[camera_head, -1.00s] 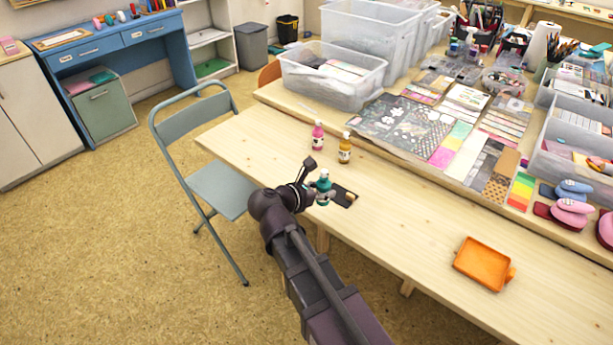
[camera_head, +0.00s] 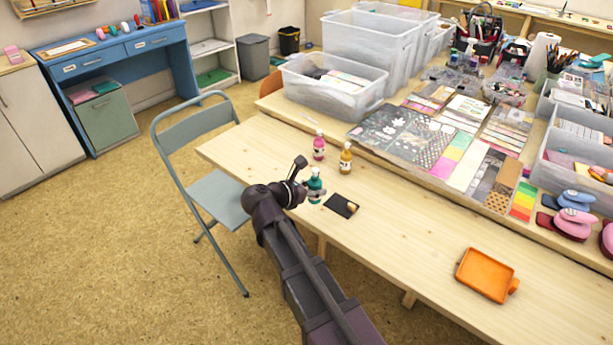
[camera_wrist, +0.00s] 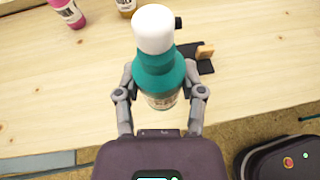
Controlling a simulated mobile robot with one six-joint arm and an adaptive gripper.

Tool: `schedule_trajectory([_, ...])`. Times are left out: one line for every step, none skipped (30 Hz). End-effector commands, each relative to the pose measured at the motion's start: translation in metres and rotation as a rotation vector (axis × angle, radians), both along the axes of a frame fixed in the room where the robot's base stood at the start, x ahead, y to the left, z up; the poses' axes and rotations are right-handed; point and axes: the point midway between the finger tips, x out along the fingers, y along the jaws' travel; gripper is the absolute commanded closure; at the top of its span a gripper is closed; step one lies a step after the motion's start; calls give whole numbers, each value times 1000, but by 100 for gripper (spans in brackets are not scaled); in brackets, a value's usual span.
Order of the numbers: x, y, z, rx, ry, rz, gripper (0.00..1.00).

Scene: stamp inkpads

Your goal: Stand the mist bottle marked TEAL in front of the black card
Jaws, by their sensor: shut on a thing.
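My gripper (camera_head: 304,191) is shut on the teal bottle (camera_head: 315,184), which has a white cap. In the wrist view the teal bottle (camera_wrist: 162,80) is upright between the two fingers of my gripper (camera_wrist: 160,98); its label is partly hidden. In the wrist view the black card (camera_wrist: 190,52) is partly hidden behind the bottle. I cannot tell whether the bottle's base touches the table.
A pink bottle (camera_head: 319,147) and a yellow bottle (camera_head: 346,160) stand behind the teal one. An orange tray (camera_head: 486,275) lies at the right front. The table (camera_head: 420,235) between card and tray is clear. A folding chair (camera_head: 215,195) stands at the left end.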

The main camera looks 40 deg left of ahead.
Motion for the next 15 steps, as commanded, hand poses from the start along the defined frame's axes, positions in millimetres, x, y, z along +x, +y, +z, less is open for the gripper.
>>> schedule_trajectory([10, 11, -2, 0, 0, -1, 99])
schedule_trajectory([14, 15, -2, 0, 0, -1, 99])
schedule_trajectory([19, 21, -3, 0, 0, -1, 99])
schedule_trajectory([23, 25, -4, 0, 0, 0, 99])
schedule_trajectory([27, 29, -4, 0, 0, 0, 99])
schedule_trajectory([32, 35, -5, 0, 0, 0, 99])
schedule_trajectory([36, 39, -5, 0, 0, 0, 99])
schedule_trajectory([39, 43, -6, -1, 0, 0, 99])
schedule_trajectory([45, 48, -7, -1, 0, 0, 99])
schedule_trajectory([48, 52, -7, -1, 0, 0, 99])
schedule_trajectory([52, 56, -8, -1, 0, 0, 99])
schedule_trajectory([57, 61, -8, -1, 0, -1, 99])
schedule_trajectory([60, 64, -9, -1, 0, -1, 99])
schedule_trajectory([63, 67, -9, 0, 0, -1, 99])
schedule_trajectory([67, 71, -9, 0, 0, -1, 99])
